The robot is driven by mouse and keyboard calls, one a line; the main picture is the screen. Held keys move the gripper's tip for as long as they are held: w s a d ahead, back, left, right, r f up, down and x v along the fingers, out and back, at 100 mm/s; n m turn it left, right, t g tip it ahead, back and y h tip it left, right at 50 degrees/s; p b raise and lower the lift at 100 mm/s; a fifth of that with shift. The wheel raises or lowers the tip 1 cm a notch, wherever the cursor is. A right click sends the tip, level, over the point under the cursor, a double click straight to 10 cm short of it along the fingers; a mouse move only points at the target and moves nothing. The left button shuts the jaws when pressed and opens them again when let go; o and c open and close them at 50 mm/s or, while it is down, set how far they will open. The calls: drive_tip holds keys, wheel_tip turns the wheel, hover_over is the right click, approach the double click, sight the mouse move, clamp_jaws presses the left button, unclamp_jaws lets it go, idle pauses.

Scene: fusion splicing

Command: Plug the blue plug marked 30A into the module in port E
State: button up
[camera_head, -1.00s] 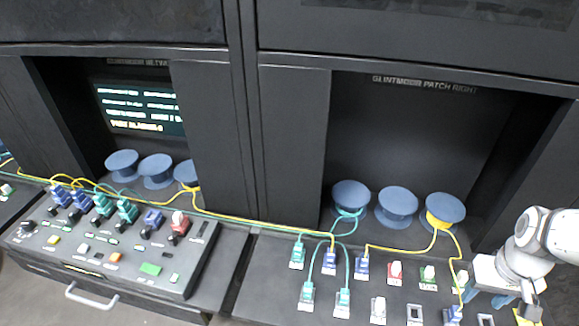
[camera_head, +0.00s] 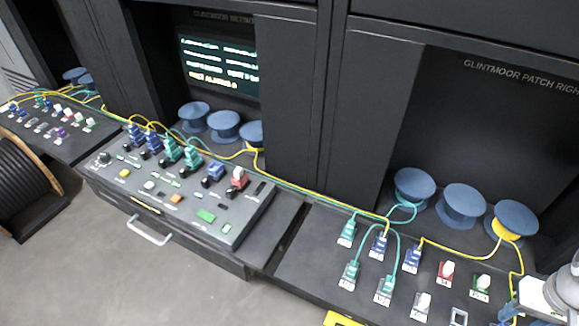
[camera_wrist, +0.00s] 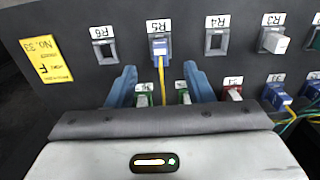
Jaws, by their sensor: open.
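My gripper (camera_wrist: 160,72) is open in the wrist view, its two blue fingers on either side of a yellow cable. A blue plug (camera_wrist: 160,48) with that cable sits in socket R5 between and just beyond the fingertips, apart from them. Its own marking is not readable. In the head view my gripper is at the lower right, partly cut off. Other blue plugs sit on the right bench (camera_head: 411,260) and on the middle console (camera_head: 214,172); I cannot read 30A on any. No port marked E is readable.
Sockets R6 (camera_wrist: 103,48) and R4 (camera_wrist: 216,42) look empty; R3 holds a white plug (camera_wrist: 275,42). A yellow sign (camera_wrist: 46,58) reads F. The middle console (camera_head: 205,215) carries several plugs and buttons. Blue spools (camera_head: 461,205) stand behind the right bench. A cable drum (camera_head: 25,175) stands far left.

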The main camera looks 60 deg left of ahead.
wheel_tip(320, 180, down, 6)
drive_tip(key=b, duration=0.4)
idle(1.1)
clamp_jaws()
idle(0.3)
drive_tip(key=shift+r, duration=0.15)
drive_tip(key=shift+r+p, duration=2.1)
drive_tip(key=shift+r, duration=0.8)
drive_tip(key=shift+f, duration=0.1)
